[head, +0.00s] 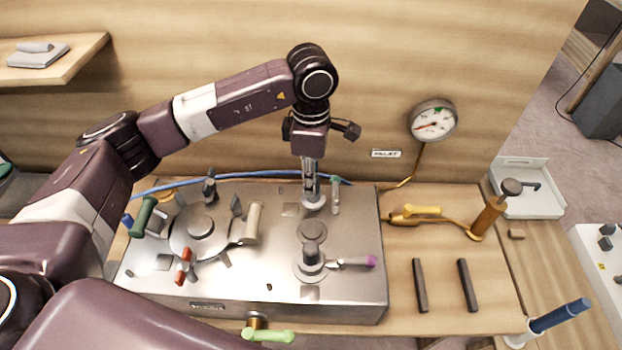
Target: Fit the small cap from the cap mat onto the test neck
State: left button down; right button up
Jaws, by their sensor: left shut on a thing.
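My left gripper (312,187) points straight down over the back of the metal box (345,290). It is shut on a small pale round piece (314,203) low at its fingertips. The fingers hide part of this piece. I cannot tell whether it is the small cap, or whether it touches the box top. I cannot tell for certain which fitting is the test neck. A pale board (590,272) with small dark pieces (606,243) is cut off at the right edge; it may be the cap mat. My right gripper is not in view.
The box top carries a round plate (183,240), several handles and a valve with a purple-tipped lever (370,262). A gauge (433,120) is on the back wall. A brass pipe (488,217), two dark bars (419,285) and a white tray (530,205) are to the right.

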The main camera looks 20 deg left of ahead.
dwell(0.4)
pick_arm(q)
jog(key=shift+b, duration=0.35)
jog(key=shift+f, duration=0.1)
dwell(0.3)
jog(key=shift+f+b, duration=0.6)
jog(key=shift+b, duration=0.2)
jog(key=shift+f, duration=0.15)
jog(key=shift+f+b, duration=0.45)
jog(key=shift+b, duration=0.2)
